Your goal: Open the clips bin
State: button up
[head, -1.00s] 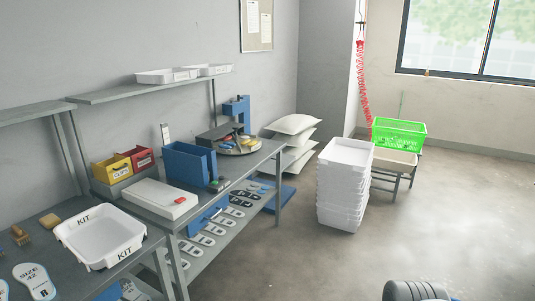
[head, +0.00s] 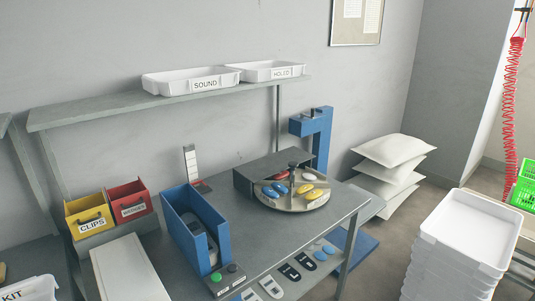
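The clips bin (head: 91,223) is a yellow drawer-like bin with a dark handle and a white CLIPS label. It sits at the left of the workbench, on a grey base, directly beside a red bin (head: 131,207). Its front faces me, and I cannot tell for sure whether it is pulled out at all. My gripper is not in the head view.
A white box (head: 127,270) lies in front of the bins. A blue holder (head: 195,228) stands to their right, with a round carousel (head: 295,193) farther right. A shelf (head: 110,113) with white trays hangs above. Stacked white bins (head: 463,240) stand at right.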

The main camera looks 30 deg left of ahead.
aim_at(91, 215)
jog(key=i, duration=1.45)
jog(key=u, duration=4.05)
jog(key=i, duration=1.65)
